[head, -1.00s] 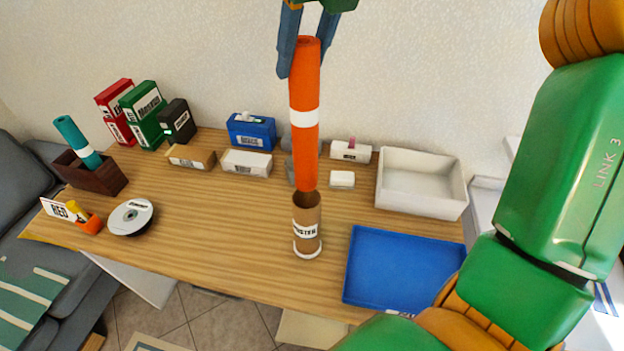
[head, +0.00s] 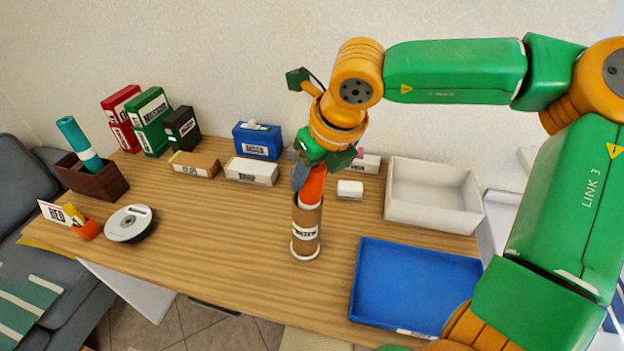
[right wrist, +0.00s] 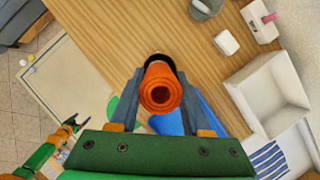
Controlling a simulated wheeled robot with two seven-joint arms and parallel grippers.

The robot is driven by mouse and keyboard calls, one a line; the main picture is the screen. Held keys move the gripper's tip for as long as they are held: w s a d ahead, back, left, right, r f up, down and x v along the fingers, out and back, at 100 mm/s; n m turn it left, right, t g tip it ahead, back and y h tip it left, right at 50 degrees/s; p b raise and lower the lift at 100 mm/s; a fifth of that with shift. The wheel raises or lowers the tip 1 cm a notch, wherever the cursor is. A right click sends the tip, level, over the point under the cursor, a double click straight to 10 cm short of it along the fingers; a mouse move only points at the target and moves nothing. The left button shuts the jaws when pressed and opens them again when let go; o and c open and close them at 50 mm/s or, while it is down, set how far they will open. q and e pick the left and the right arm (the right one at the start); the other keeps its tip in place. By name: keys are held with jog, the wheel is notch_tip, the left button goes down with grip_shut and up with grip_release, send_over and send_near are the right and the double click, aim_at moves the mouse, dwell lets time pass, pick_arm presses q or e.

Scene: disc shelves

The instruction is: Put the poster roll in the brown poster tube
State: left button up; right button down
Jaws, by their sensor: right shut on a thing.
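The orange poster roll (head: 314,187) stands upright in the brown poster tube (head: 306,216), with only its top part showing above the rim. The tube stands on the table with a white label on its front. My right gripper (head: 307,176) is shut on the roll's upper end, just above the tube's mouth. In the right wrist view the roll's open end (right wrist: 160,93) sits between the two fingers, and the dark tube rim shows just behind it. My left gripper (right wrist: 76,123) shows small at the left of the right wrist view; whether it is open is unclear.
A blue tray (head: 415,285) lies right of the tube, with a white bin (head: 432,222) behind it. A dark brown box (head: 108,186) holds a teal roll (head: 78,141) at the left. A disc spindle (head: 129,223) stands nearby. The table between spindle and tube is clear.

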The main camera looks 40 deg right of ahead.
jog(key=shift+x, duration=0.85)
jog(key=shift+c, duration=1.8)
grip_release()
jog(key=shift+s, duration=0.25)
